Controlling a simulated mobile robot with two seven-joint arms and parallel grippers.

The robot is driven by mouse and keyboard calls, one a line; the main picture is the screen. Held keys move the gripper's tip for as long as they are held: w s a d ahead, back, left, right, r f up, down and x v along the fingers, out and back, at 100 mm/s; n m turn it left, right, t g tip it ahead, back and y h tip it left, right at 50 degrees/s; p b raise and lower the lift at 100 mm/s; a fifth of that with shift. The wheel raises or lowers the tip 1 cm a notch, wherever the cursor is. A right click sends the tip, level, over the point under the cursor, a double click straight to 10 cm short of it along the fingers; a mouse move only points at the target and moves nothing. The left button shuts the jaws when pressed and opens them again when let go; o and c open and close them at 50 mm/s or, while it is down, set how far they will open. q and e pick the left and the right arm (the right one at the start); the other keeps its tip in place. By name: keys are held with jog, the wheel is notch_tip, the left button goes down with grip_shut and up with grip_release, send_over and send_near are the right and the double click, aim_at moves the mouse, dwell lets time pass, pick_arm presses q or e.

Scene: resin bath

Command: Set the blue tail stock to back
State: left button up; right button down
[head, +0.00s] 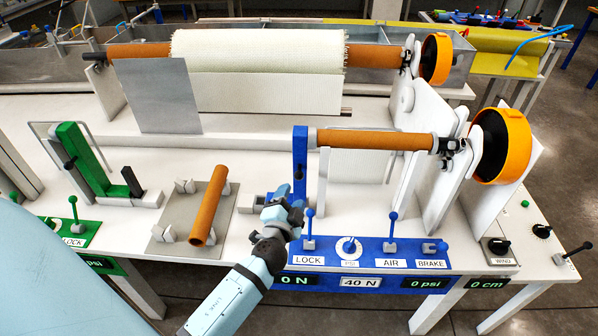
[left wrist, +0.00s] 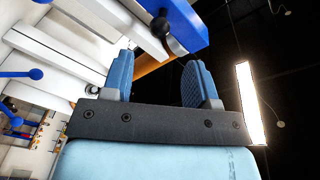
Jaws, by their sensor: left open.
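The blue tail stock (head: 300,150) is an upright blue post at the left end of the front brown tube (head: 375,140). Its top is at the tube's end; I cannot tell whether they touch. In the left wrist view the blue post (left wrist: 190,22) shows at the top, with a black knob (left wrist: 161,27) on its side. My left gripper (head: 289,197) is close in front of the post's lower part. In the left wrist view its two blue fingers (left wrist: 158,80) are spread with no object held between them. My right gripper is not in view.
A blue panel (head: 370,262) with LOCK, PSI, AIR and BRAKE controls lies just right of my left gripper; the blue LOCK lever (head: 309,225) is close. A loose brown tube (head: 208,205) lies on a grey plate to the left. A green tail stock (head: 80,155) stands farther left.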

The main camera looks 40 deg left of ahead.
aim_at(298, 179)
pick_arm(q)
jog(key=p+x, duration=0.1)
jog(key=x, duration=0.7)
jog(key=shift+w+a+f+p, duration=0.15)
jog(key=shift+w+a+p, duration=0.1)
jog(key=shift+w+p, duration=0.15)
